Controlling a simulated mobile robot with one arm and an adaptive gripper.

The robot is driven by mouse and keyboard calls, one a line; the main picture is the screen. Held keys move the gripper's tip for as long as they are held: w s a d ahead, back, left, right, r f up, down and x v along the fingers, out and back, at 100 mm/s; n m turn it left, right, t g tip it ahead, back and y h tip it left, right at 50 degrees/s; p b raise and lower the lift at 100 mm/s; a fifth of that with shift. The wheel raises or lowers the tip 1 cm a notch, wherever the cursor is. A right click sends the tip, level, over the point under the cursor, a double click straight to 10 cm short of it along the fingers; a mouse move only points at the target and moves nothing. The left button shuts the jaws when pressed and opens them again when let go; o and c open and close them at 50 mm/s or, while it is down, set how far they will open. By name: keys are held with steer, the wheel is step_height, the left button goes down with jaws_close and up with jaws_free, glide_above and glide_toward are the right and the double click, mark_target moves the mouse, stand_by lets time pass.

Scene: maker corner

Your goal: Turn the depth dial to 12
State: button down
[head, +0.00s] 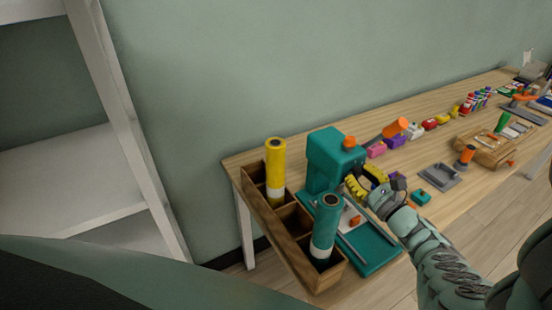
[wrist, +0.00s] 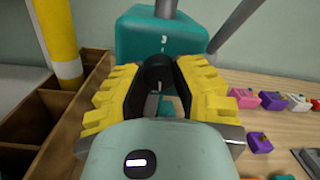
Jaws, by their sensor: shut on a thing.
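The teal bench machine (head: 325,160) stands at the left end of the table, with a teal base plate (head: 372,250) under it. In the wrist view its teal body (wrist: 135,45) faces me, with a small white mark above a black round dial (wrist: 158,72). My gripper (head: 364,184) is at the front of the machine. In the wrist view my yellow-padded gripper (wrist: 162,82) is shut on the dial, one finger on each side. The dial's sides are partly hidden by the fingers, and I cannot read a number on it. In the head view the dial is hidden.
A wooden divided box (head: 297,245) at the table's left end holds a yellow tube (head: 276,165) and a teal tube (head: 326,220), close to my gripper. A grey tray (head: 440,177) and several small coloured blocks lie to the right. Bare wood lies between them.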

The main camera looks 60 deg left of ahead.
steer(key=shift+d+f+m+t, duration=0.15)
steer(key=shift+f+m+t, duration=0.2)
steer(key=shift+m, duration=0.35)
steer(key=shift+f, duration=0.1)
steer(key=c, duration=1.1)
jaws_free()
steer(key=o, duration=0.5)
steer(key=shift+r, duration=0.25)
steer(key=shift+c, duration=0.2)
steer(key=shift+r, duration=0.1)
steer(key=shift+a, duration=0.2)
